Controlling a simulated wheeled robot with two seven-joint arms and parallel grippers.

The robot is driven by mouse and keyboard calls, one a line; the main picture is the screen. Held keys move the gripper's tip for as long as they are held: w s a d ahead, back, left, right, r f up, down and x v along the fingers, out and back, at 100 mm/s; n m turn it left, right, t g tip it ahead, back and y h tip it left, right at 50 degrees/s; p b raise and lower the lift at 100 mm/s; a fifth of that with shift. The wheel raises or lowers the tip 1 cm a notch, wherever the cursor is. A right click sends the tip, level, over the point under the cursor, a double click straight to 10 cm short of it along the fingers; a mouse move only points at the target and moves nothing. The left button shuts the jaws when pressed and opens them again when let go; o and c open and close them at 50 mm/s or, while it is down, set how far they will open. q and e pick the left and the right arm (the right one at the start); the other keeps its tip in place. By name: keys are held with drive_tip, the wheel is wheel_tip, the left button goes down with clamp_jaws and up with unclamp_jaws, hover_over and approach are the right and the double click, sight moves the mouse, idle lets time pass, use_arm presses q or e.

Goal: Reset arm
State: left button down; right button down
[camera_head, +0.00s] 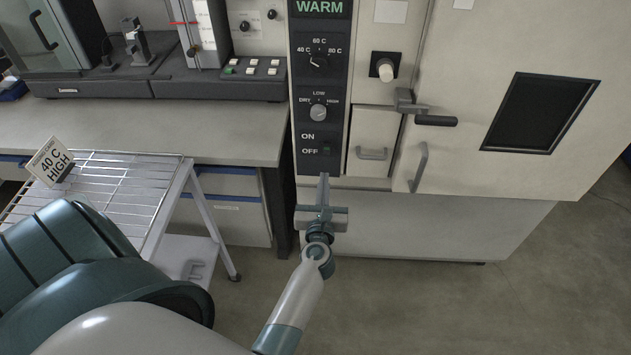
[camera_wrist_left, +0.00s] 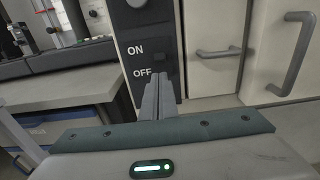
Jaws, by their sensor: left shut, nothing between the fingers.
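My left gripper (camera_head: 323,182) is shut and empty. Its closed fingers point at the lower end of a dark control panel (camera_head: 318,100), just below the ON/OFF switch (camera_head: 327,150). In the left wrist view the closed fingers (camera_wrist_left: 158,98) stand in front of the panel, close to the OFF label, and hide part of its lower end. Whether the fingertips touch the panel cannot be told. My left arm reaches in from the bottom left. My right gripper is not in view.
The panel belongs to a beige WARM cabinet (camera_head: 480,150) with door handles sticking out. A bench (camera_head: 200,130) with test equipment lies behind. The floor at the lower right is clear.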

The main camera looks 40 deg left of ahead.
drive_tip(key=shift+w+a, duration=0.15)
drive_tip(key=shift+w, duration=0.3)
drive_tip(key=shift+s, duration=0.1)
